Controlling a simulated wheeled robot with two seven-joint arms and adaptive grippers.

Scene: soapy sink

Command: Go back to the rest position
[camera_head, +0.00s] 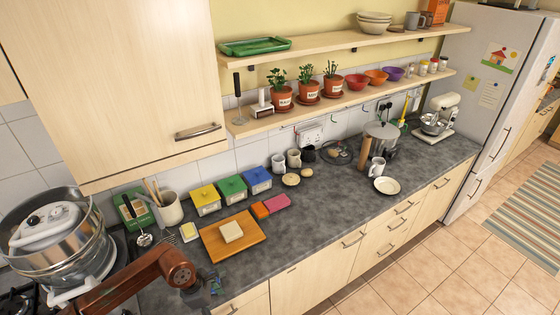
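My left arm comes in from the lower left, and its reddish-brown wrist ends in a dark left gripper (207,288) low over the front edge of the counter. The gripper is small and partly hidden by the arm, so I cannot tell how its fingers stand or whether they hold anything. My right gripper is not in view.
A wooden board (232,245) with a pale block (231,232) lies just beyond the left gripper. A large steel pot (52,236) stands at the left. Yellow, green and blue boxes (231,189) line the back. The counter's middle (310,220) is clear.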

